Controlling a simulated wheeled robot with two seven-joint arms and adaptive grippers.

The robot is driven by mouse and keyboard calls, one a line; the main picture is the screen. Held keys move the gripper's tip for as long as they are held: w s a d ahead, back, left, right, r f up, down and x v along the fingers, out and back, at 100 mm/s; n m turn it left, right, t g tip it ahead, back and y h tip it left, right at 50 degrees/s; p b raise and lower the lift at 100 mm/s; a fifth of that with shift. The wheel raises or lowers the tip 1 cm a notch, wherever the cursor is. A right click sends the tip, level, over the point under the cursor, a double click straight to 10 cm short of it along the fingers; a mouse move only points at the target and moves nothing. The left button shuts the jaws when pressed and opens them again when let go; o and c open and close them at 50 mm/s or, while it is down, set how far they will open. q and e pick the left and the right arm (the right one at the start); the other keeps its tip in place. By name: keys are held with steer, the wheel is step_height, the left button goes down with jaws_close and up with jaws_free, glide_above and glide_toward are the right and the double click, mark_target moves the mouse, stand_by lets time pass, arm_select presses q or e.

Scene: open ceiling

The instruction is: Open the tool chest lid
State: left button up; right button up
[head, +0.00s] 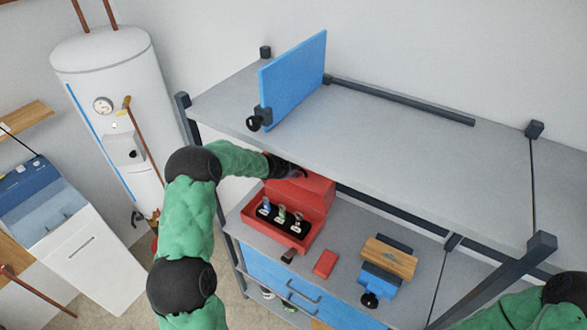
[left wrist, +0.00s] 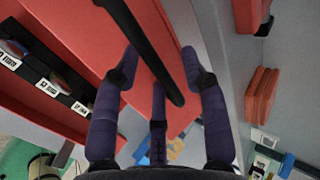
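The red tool chest (head: 308,236) sits on the shelf below the grey top board, its inside showing several small labelled tools in black inserts. Its lid (head: 312,190) stands raised at the back of the chest. My left gripper (head: 292,172) is at the top of the lid, partly hidden by my own arm. In the left wrist view, my left gripper (left wrist: 160,72) has its fingers spread, with a black bar (left wrist: 150,50) and the red lid (left wrist: 165,110) between them. The fingers do not look closed on the bar. My right gripper is out of view; only my right arm shows.
The grey top board (head: 400,130) overhangs the chest closely, with a blue panel (head: 293,80) standing on it. A small red box (head: 326,263) and a wood-topped blue tool (head: 385,270) lie right of the chest. Blue drawers (head: 290,280) are below.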

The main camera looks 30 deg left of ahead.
arm_select(q)
steer(key=shift+s, duration=0.1)
steer(key=v, duration=1.1)
steer(key=shift+s+r, duration=0.25)
steer(key=shift+r, duration=0.1)
steer(key=shift+a, duration=0.1)
steer(key=c, duration=0.4)
steer(key=shift+f+b, duration=0.15)
steer(key=shift+b, duration=0.15)
jaws_close()
steer(key=s+a+f+n+t+b, duration=0.15)
steer(key=s+n+t+b, duration=0.45)
steer(key=n+b, duration=1.15)
steer(key=shift+n+g, duration=0.25)
steer(key=shift+g, duration=0.45)
steer(key=b+x, duration=0.1)
steer(key=x, duration=0.8)
steer(key=f+b+x, duration=0.1)
steer(key=x, duration=0.3)
steer(key=shift+d+b, duration=0.3)
steer(key=shift+d, duration=0.05)
